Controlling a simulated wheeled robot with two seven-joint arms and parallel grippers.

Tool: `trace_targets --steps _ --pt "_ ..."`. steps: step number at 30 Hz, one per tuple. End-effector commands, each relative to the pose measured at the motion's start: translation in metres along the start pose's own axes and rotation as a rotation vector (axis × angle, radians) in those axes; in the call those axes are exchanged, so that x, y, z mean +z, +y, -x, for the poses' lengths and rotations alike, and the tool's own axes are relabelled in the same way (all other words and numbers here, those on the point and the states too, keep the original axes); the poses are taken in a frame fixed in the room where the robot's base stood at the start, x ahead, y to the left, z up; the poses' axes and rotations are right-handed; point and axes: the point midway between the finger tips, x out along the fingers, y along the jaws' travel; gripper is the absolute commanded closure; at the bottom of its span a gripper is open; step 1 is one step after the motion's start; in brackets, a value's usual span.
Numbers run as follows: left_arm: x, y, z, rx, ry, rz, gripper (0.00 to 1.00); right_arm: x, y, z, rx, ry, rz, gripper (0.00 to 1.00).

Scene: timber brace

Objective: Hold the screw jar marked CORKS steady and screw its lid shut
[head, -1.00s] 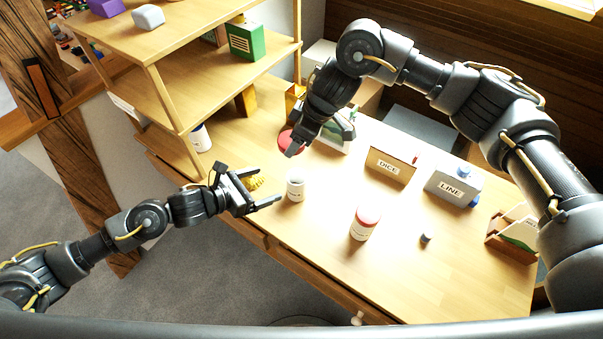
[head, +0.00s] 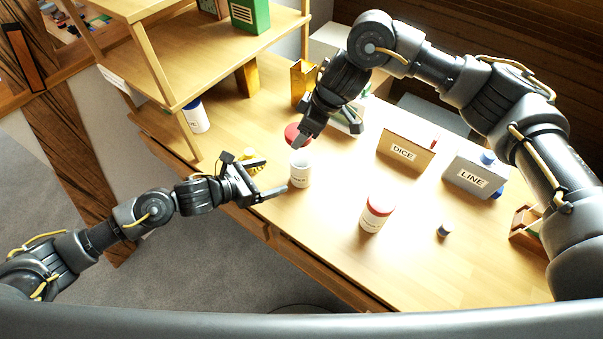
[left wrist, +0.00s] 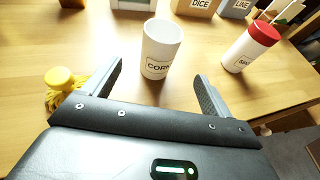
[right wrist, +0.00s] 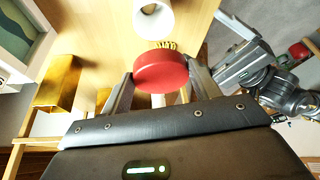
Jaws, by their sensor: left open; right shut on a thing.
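The screw jar marked CORKS (head: 300,172) is a white, open-topped cylinder standing upright on the table. Its label reads in the left wrist view (left wrist: 158,50). My left gripper (head: 275,175) is open. In the left wrist view the jar stands ahead of its spread fingers, with no visible contact. My right gripper (right wrist: 160,72) is shut on the red lid (right wrist: 161,72). The lid (head: 296,133) is held just behind the jar's mouth in the head view, apart from it. In the right wrist view the jar's open mouth (right wrist: 153,18) shows beyond the lid.
A white jar with a red lid (head: 376,214) and a small dark-sided pot (head: 444,231) stand to the right. Behind are the DICE box (head: 404,152) and LINE box (head: 475,178). A yellow bristly object (head: 252,163) lies near my left gripper. Wooden shelving (head: 200,70) rises at left.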

Motion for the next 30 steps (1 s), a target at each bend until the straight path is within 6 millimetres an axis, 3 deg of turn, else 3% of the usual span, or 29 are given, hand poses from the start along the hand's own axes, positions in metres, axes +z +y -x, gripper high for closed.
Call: trace_targets --steps 8,21,30 --pt "0.0 0.0 -0.011 0.001 -0.002 0.002 0.15 -0.001 0.0 0.0 -0.001 0.0 0.001 0.6" --pt "0.0 0.0 -0.086 0.002 -0.001 0.004 0.15 -0.001 -0.001 -0.001 -0.001 0.0 0.002 0.6" --pt "-0.001 0.001 -0.116 0.003 0.0 0.003 0.15 -0.001 -0.001 -0.001 -0.001 0.0 0.002 0.6"
